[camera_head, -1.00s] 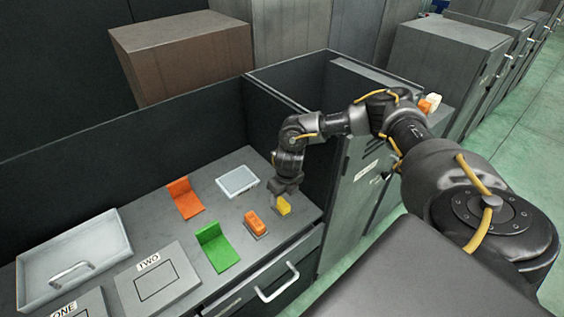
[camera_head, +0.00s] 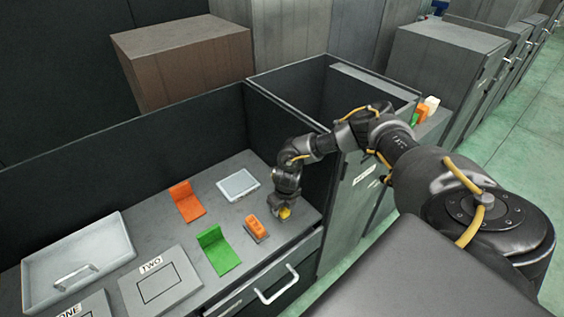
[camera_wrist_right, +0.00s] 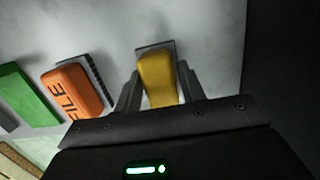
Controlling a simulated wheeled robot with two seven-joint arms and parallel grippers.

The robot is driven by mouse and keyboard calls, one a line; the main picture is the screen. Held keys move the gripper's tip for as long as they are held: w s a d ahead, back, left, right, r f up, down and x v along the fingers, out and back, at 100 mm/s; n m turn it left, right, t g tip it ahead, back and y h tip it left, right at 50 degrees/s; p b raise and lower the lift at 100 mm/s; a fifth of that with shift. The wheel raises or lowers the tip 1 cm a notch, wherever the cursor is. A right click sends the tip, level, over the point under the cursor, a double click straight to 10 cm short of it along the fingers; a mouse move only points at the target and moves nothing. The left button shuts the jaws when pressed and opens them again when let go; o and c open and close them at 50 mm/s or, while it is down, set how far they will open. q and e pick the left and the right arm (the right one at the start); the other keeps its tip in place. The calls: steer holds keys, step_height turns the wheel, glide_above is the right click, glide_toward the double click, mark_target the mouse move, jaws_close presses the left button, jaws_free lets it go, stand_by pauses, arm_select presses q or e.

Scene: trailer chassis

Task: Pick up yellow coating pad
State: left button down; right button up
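The yellow coating pad (camera_head: 285,213) lies on the grey worktop near its right front corner, mostly hidden by my right gripper (camera_head: 281,208) in the head view. In the right wrist view the yellow pad (camera_wrist_right: 157,80) sits between the two fingers of my right gripper (camera_wrist_right: 159,85). One finger stands on each side, very close to the pad, with no clear grip on it. The far end of the pad reaches past the fingertips, over a dark grey base. My left gripper is not in view.
An orange block marked "FILE" (camera_wrist_right: 75,90) lies just left of the pad, also in the head view (camera_head: 255,228). Green (camera_head: 217,249) and orange (camera_head: 185,200) angled pieces, a pale tray (camera_head: 238,184) and a panel marked TWO (camera_head: 160,285) lie further left. A dark wall (camera_head: 290,130) stands behind.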

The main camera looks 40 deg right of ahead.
steer(key=c, duration=0.7)
steer(key=shift+r, duration=0.5)
steer(key=shift+s+a+r+b, duration=0.5)
steer(key=shift+s+a+r, duration=0.75)
steer(key=shift+s+r, duration=0.75)
steer(key=shift+s+a+r+b, duration=0.5)
steer(key=shift+s+a+r, duration=0.75)
steer(key=shift+s+r, duration=0.75)
steer(key=shift+s+a+r+b, duration=0.5)
steer(key=shift+s+a+r, duration=0.75)
steer(key=shift+s+r, duration=0.75)
steer(key=shift+w, duration=0.1)
steer(key=o, duration=0.5)
steer(key=c, duration=0.3)
